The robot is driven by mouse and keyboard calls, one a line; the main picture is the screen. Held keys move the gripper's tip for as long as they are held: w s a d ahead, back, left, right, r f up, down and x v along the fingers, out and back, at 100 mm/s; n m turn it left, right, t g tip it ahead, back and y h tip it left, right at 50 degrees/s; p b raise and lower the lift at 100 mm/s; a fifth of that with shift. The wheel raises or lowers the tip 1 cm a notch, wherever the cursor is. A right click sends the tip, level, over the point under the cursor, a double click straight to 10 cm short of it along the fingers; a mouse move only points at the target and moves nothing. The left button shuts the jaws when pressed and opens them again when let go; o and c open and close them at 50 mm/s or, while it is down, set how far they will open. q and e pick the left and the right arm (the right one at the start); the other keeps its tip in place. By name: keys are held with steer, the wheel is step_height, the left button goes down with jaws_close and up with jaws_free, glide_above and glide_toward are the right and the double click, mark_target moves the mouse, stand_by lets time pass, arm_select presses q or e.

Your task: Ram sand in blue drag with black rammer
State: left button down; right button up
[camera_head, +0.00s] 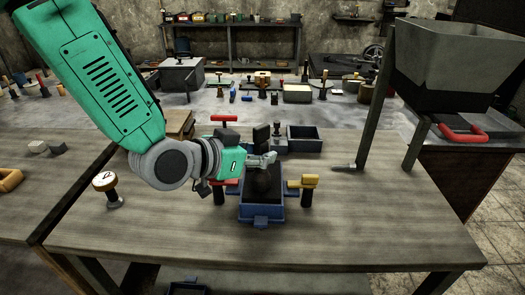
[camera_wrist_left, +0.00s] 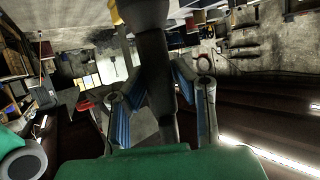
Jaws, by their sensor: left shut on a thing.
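The blue drag (camera_head: 262,213) sits on the wooden table with dark sand inside. My left gripper (camera_head: 268,160) reaches in from the left above the drag. It is shut on the black rammer (camera_head: 263,184), a dark upright shape over the sand. I cannot tell whether the rammer touches the sand. In the left wrist view the black rammer (camera_wrist_left: 154,70) passes between the two fingers of my left gripper (camera_wrist_left: 162,95). My right gripper is out of view.
A yellow-topped dark tool (camera_head: 302,184) stands close to the drag's right side, and a red-topped one (camera_head: 220,184) at its left. A dark open box (camera_head: 305,138) lies behind. A large hopper (camera_head: 455,65) stands at right. The table's front right is clear.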

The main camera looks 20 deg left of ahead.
arm_select(q)
steer(key=shift+d, duration=0.55)
steer(key=shift+d+f, duration=0.2)
steer(key=shift+f, duration=0.05)
steer(key=shift+a, duration=0.3)
steer(key=shift+a+r, duration=0.15)
steer(key=shift+r, duration=0.05)
step_height(320, 180, up, 3)
steer(key=p, duration=0.2)
steer(key=shift+f+p, duration=0.15)
steer(key=shift+p, duration=0.15)
steer(key=shift+d+f, duration=0.1)
steer(key=shift+d, duration=0.2)
steer(key=shift+a, duration=0.3)
steer(key=shift+s+a, duration=0.2)
steer(key=shift+a, duration=0.3)
steer(key=shift+s+a, duration=0.2)
steer(key=shift+a, duration=0.25)
steer(key=shift+s+a+f, duration=0.1)
steer(key=shift+a, duration=0.35)
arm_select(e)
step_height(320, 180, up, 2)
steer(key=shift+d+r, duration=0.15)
